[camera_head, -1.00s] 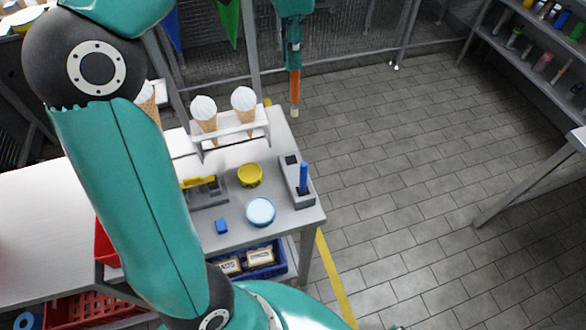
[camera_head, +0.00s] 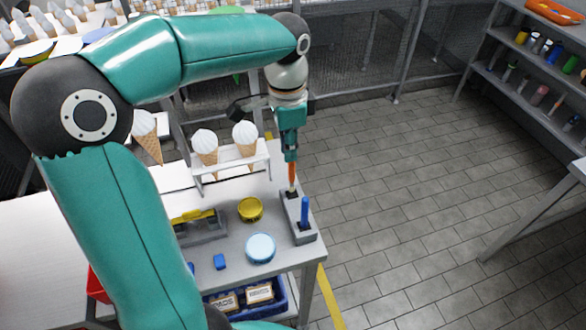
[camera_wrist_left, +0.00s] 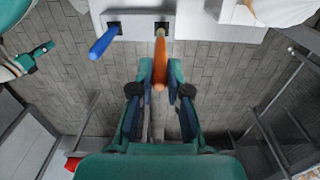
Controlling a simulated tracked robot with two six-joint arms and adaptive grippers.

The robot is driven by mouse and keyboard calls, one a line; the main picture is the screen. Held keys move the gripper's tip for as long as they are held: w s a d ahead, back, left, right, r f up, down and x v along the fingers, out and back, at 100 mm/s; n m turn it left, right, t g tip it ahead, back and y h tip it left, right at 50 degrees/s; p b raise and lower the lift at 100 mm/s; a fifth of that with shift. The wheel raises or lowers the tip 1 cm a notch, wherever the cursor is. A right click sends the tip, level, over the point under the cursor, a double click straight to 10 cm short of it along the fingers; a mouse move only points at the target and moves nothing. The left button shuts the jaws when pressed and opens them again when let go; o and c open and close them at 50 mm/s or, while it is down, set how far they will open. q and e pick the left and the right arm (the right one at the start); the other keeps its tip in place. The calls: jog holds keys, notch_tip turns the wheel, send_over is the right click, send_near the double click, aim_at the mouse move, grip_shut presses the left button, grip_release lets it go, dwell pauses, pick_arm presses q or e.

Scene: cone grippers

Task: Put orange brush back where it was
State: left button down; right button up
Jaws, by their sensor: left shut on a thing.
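My left gripper (camera_head: 291,150) points down at the back right of the table, shut on the handle of the orange brush (camera_head: 292,175). The brush hangs nearly upright with its pale tip at the rear slot of the grey holder (camera_head: 303,238). In the left wrist view the orange brush (camera_wrist_left: 159,68) is between the fingers (camera_wrist_left: 160,72), its tip at the holder's right slot. I cannot tell whether the tip is inside. A blue brush (camera_head: 304,212) stands in the other slot. What seems my right gripper (camera_wrist_left: 36,56) is small at the left edge of the left wrist view.
A white rack (camera_head: 229,165) with ice-cream cones stands left of the gripper. A yellow tub (camera_head: 249,208), a round light-blue lid (camera_head: 261,248) and a small blue block (camera_head: 219,262) are on the table (camera_head: 285,258). The floor right of the table is clear.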

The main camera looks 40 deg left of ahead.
aim_at(289, 165)
pick_arm(q)
notch_tip(289, 165, down, 6)
jog(key=shift+r, duration=0.1)
jog(key=c, duration=1.1)
grip_release()
jog(key=shift+c, duration=0.2)
notch_tip(289, 165, up, 12)
jog(key=shift+a, duration=0.1)
